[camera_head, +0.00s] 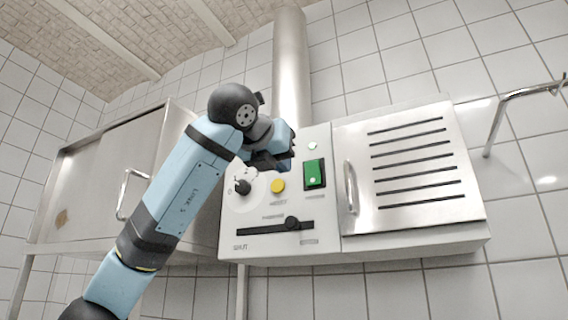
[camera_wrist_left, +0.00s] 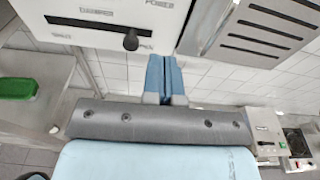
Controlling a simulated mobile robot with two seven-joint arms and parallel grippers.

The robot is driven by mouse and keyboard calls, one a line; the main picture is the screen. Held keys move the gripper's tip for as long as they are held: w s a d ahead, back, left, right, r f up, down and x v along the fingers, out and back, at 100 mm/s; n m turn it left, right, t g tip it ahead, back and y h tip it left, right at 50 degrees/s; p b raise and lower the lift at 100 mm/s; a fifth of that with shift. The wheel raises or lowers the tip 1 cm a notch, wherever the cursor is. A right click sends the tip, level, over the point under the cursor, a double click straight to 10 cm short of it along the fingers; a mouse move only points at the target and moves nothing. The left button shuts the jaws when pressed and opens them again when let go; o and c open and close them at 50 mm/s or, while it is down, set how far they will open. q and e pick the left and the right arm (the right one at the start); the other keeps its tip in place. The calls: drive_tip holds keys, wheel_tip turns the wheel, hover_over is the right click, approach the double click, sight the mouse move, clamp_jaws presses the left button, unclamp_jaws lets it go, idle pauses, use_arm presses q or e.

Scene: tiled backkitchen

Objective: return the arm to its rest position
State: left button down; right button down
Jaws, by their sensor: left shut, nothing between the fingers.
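My left arm (camera_head: 178,180) is light blue and black. It rises from the lower left and bends over in front of the white control panel (camera_head: 262,245). My left gripper (camera_head: 284,163) is at the panel's upper part, left of the green switch (camera_head: 314,173) and above the yellow button (camera_head: 278,186). Whether it touches the panel I cannot tell. In the left wrist view its two blue fingers (camera_wrist_left: 164,75) lie together, with nothing between them. My right gripper is in neither view.
A black knob (camera_head: 243,187) and a slider (camera_head: 291,223) are on the panel. A louvred metal door (camera_head: 415,170) adjoins it on the right, a steel cabinet (camera_head: 100,175) stands left. A bent pipe (camera_head: 505,105) sticks out at far right. A green box (camera_wrist_left: 18,88) shows in the wrist view.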

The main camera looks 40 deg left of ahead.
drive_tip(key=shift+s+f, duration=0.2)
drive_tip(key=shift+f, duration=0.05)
